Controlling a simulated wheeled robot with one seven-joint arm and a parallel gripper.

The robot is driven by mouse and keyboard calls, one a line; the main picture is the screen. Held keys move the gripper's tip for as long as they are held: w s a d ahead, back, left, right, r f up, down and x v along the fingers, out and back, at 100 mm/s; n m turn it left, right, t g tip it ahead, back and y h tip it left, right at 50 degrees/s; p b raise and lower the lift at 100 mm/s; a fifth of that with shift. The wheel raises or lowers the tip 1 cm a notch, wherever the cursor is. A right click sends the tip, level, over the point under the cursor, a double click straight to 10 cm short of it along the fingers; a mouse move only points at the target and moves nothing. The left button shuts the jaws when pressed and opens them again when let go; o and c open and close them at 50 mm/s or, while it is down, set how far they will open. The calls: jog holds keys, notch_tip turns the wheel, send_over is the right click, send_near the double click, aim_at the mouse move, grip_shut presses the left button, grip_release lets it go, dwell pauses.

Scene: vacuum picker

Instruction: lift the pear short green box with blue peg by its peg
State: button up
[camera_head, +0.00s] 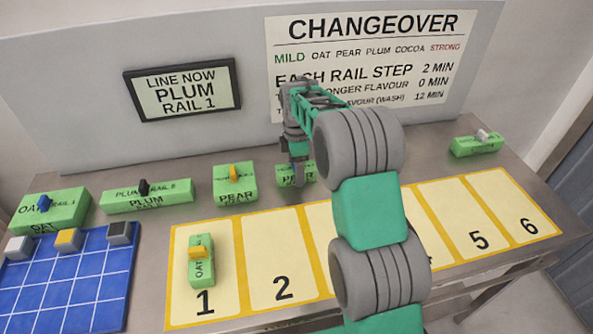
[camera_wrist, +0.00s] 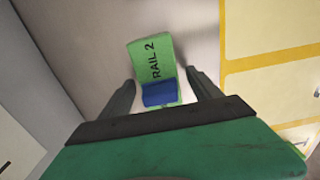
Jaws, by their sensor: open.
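The short green box (camera_head: 283,173) stands on the table left of my arm in the head view; my gripper partly covers its label, which starts "PE". In the wrist view the green box (camera_wrist: 150,55) reads "RAIL 2", and its blue peg (camera_wrist: 159,94) shows between my fingers. My gripper (camera_head: 298,178) is over this box in the head view, pointing down. In the wrist view my gripper (camera_wrist: 163,80) is open, one finger on each side of the peg, with gaps showing. The peg is hidden in the head view.
A pear box with an orange peg (camera_head: 235,184) stands close left. Further left are a plum box (camera_head: 150,203) and an oat box (camera_head: 50,215). Another oat box (camera_head: 201,270) lies on slot 1. A blue grid mat (camera_head: 75,292) is front left; a green box (camera_head: 477,147) is far right.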

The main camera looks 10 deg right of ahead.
jog(key=shift+c, duration=0.5)
jog(key=c, duration=1.4)
jog(key=shift+c, duration=0.2)
jog(key=shift+r, duration=0.1)
